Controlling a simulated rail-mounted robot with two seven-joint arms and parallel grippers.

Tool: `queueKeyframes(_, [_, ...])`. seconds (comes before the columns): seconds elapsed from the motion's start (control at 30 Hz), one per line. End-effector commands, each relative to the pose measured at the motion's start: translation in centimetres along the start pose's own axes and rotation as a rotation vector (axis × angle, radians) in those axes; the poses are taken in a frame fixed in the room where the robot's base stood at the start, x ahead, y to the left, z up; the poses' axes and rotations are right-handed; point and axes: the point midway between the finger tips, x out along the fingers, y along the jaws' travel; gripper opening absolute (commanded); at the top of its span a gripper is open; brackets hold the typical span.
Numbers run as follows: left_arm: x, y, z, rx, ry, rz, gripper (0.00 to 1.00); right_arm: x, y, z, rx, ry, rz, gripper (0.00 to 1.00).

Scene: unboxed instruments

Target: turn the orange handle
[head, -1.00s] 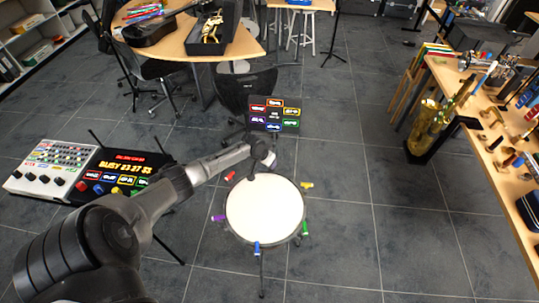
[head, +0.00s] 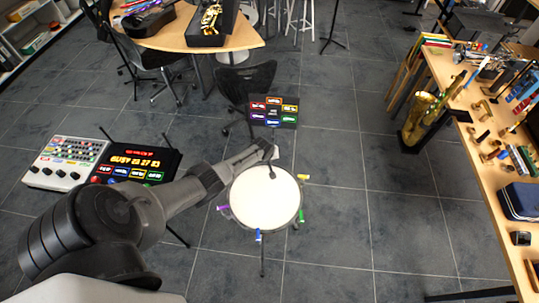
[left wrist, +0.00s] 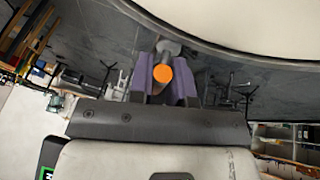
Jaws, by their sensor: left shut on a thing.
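The round white drum (head: 264,203) stands on the floor in the head view, with coloured handles around its rim. The orange handle (left wrist: 163,76) shows end-on in the left wrist view, between the two purple-grey fingers of my left gripper (left wrist: 162,84), which is shut on it. The curved drum edge (left wrist: 240,55) lies just beyond. In the head view my left gripper (head: 270,152) is at the far rim of the drum, and the orange handle is hidden there. My right gripper is not in view.
Other handles on the rim are yellow (head: 303,177), green (head: 301,216), blue (head: 258,237) and purple (head: 223,208). A lit panel (head: 273,111) stands behind the drum. A control console (head: 65,160) is at left, and a workbench (head: 485,150) at right. The floor between is clear.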

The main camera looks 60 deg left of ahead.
Motion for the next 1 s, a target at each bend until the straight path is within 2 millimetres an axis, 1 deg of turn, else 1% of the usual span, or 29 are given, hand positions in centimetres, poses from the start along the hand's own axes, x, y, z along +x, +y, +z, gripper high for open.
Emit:
queueKeyframes(0.23, [0.13,0.03,0.18,-0.033,0.006,-0.013,0.0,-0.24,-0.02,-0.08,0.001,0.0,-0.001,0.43])
queueKeyframes(0.63, [0.19,-0.06,0.2,-0.035,0.006,-0.015,0.0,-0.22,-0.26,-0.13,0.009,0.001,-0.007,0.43])
queueKeyframes(0.67, [0.19,-0.06,0.2,-0.035,0.006,-0.015,0.21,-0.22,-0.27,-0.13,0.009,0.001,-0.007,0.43])
queueKeyframes(0.7, [0.19,-0.07,0.2,-0.035,0.006,-0.015,0.25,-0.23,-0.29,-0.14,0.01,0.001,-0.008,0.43])
queueKeyframes(0.87, [0.14,-0.05,0.13,-0.035,0.007,-0.015,0.4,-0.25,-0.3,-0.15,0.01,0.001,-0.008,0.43])
queueKeyframes(1.0, [0.1,-0.04,0.09,-0.034,0.007,-0.015,0.41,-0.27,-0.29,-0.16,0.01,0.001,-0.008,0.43])
